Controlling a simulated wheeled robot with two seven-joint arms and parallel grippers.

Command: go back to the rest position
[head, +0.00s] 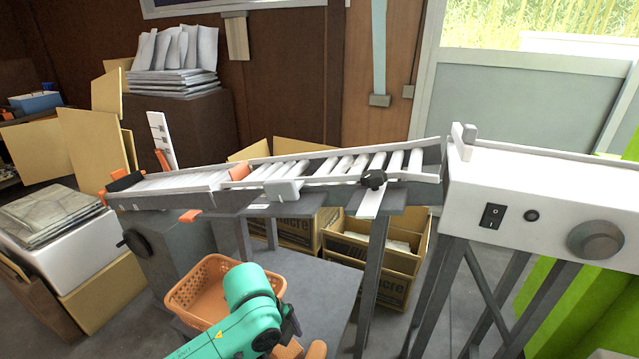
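A green link of one of my arms shows at the bottom centre, in front of the orange basket (188,297), and hides part of it. Neither of my grippers can be made out in the head view. A small orange-brown shape (316,350) shows at the bottom edge beside the arm; I cannot tell what it is. No mushroom or tray can be clearly made out.
A sloping roller conveyor (290,165) crosses the middle and meets a white machine (545,185) with a switch and knob at the right. Cardboard boxes (385,262) stand beneath it. A grey table (325,285) holds the basket; its right part looks clear.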

